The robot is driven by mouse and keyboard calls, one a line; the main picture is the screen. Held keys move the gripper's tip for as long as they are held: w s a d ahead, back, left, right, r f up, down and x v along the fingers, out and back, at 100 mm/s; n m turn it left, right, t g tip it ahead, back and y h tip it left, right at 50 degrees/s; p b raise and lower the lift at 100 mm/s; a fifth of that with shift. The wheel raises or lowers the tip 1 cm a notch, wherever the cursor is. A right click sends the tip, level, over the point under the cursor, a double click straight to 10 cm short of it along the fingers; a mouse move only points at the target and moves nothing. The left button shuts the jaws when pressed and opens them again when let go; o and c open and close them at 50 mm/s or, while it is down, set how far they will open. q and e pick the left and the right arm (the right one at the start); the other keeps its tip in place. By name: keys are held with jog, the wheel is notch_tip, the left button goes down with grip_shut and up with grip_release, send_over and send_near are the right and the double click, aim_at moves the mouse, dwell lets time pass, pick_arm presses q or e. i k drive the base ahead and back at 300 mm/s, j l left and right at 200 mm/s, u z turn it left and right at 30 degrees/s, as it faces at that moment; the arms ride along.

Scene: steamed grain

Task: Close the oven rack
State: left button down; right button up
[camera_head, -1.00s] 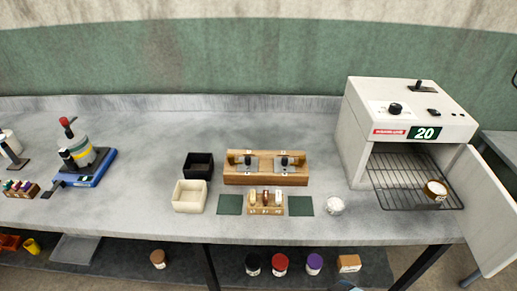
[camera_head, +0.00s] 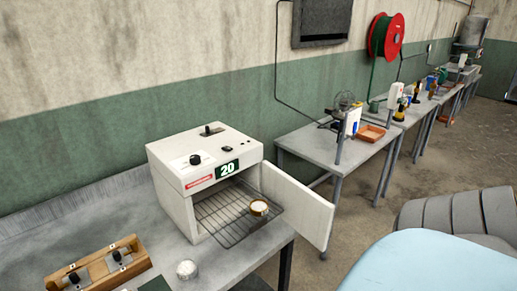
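The white oven (camera_head: 208,170) stands on the grey bench, with a label reading 20 on its front. Its door (camera_head: 298,207) is swung open to the right. The dark wire oven rack (camera_head: 232,232) is pulled out and sticks forward from the oven opening. A small round tin (camera_head: 259,208) with a brownish rim and pale contents sits on the rack near its right side. Neither of my grippers shows in the head view.
A wooden holder (camera_head: 98,270) and a white crumpled ball (camera_head: 187,270) lie on the bench left of and in front of the oven. Another table (camera_head: 330,150) with an orange tray (camera_head: 371,133) stands to the right.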

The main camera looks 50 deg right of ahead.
aim_at(256, 226)
jog(key=z, duration=1.5)
jog(key=l+u, duration=0.2)
jog(key=u, duration=0.25)
